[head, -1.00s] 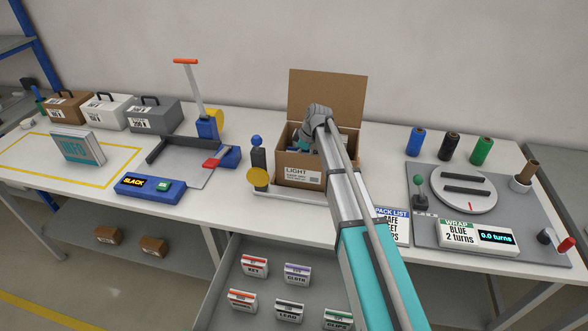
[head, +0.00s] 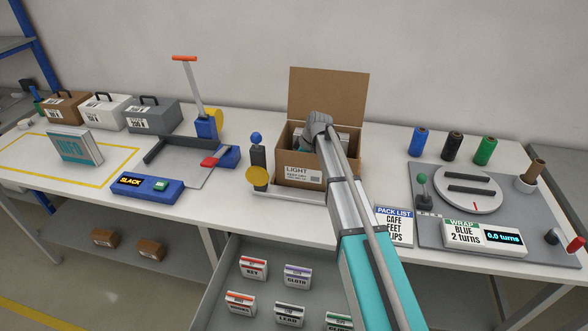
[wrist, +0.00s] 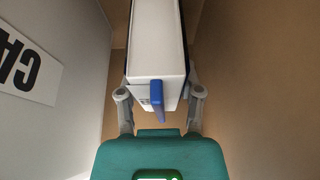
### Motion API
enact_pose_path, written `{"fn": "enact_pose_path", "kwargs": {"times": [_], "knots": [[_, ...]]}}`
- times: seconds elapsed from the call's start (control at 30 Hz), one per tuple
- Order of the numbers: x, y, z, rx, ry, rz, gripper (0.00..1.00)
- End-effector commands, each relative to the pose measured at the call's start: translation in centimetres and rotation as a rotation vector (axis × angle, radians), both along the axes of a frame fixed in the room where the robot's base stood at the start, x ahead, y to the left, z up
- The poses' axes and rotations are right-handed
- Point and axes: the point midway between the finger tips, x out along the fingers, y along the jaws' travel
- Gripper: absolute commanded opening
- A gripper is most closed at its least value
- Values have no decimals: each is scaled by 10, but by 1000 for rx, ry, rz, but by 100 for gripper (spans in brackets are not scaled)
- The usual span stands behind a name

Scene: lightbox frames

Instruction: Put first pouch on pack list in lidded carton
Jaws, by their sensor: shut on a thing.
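The open lidded carton (head: 302,173) stands on the bench with its brown lid (head: 326,93) raised behind it and a LIGHT label on its front. My arm reaches into it from above. In the wrist view my gripper (wrist: 159,92) is shut on a white pouch (wrist: 158,40) with a blue tab, between brown carton walls. The held pouch's name does not show. A grey surface at the left bears a white label (wrist: 28,68) with the letters CA, cut off by the frame.
An open drawer (head: 225,270) below the bench holds several labelled pouches. A wrap turntable (head: 468,205) is at the right, with coloured spools behind it. A blue SLACK unit (head: 147,188) and a lever device (head: 196,100) stand left of the carton.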

Motion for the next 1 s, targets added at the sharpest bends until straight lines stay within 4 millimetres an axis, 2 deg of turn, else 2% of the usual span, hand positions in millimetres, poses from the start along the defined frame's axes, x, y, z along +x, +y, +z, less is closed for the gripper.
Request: {"fn": "enact_pose_path", "kwargs": {"times": [0.1,0.63,0.67,0.7,0.73,1.0], "knots": [[0,0,-7,0,0,0,0],[0,-1,-11,0,0,-1,0],[0,-1,-10,0,0,-1,51],[0,-1,-10,0,0,-1,58],[0,-1,-10,0,0,-1,62],[0,-1,-10,0,0,-1,62]]}}
